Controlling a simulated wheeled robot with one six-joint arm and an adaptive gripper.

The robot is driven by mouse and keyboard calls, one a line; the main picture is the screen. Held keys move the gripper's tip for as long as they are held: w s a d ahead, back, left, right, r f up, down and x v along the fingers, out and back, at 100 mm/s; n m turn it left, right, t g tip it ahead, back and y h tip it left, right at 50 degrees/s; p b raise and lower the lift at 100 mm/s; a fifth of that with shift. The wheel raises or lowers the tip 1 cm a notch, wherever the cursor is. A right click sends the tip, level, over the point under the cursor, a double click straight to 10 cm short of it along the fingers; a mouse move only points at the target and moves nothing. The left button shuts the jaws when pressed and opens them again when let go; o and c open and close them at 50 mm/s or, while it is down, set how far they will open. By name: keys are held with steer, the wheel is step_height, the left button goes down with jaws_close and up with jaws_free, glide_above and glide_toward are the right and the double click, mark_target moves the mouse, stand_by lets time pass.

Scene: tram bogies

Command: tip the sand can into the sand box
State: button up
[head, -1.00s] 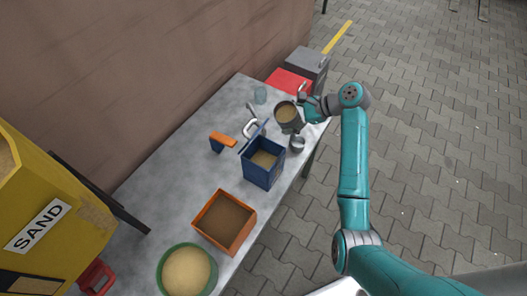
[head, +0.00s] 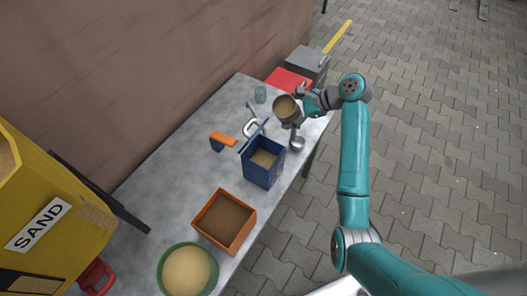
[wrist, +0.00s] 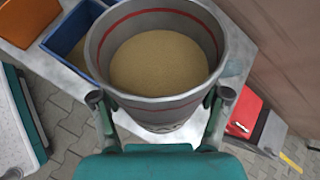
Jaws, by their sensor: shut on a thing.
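The sand can (head: 287,117) is a grey metal can with sand in it. My gripper (wrist: 160,96) is shut around it, one finger on each side, and it also shows in the head view (head: 304,104). In the wrist view the can (wrist: 150,113) has a red band inside its rim and sand well below the rim. It is held over the far end of the table, behind the blue box. The blue sand box (head: 262,176) stands open with sand inside; part of it shows in the wrist view (wrist: 68,42).
A yellow bin marked SAND (head: 70,190) is at left.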

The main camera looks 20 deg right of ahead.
mark_target(287, 108)
steer(key=shift+s+a+r+n+h+p, duration=0.1)
steer(key=shift+a+r+n+h+p, duration=0.25)
steer(key=shift+r, duration=0.35)
steer(key=shift+s+a+r+n+h+p, duration=0.1)
steer(key=shift+r+h+p, duration=0.25)
steer(key=shift+r+p, duration=0.25)
stand_by(1.3)
steer(key=shift+a+f+n+t+h+p, duration=0.1)
steer(key=shift+f+n+t+h+p, duration=0.15)
steer(key=shift+t+h+p, duration=0.35)
stand_by(1.9)
steer(key=shift+r+n+h+p, duration=0.4)
steer(key=shift+r+h+p, duration=0.15)
steer(key=shift+h, duration=0.25)
stand_by(2.1)
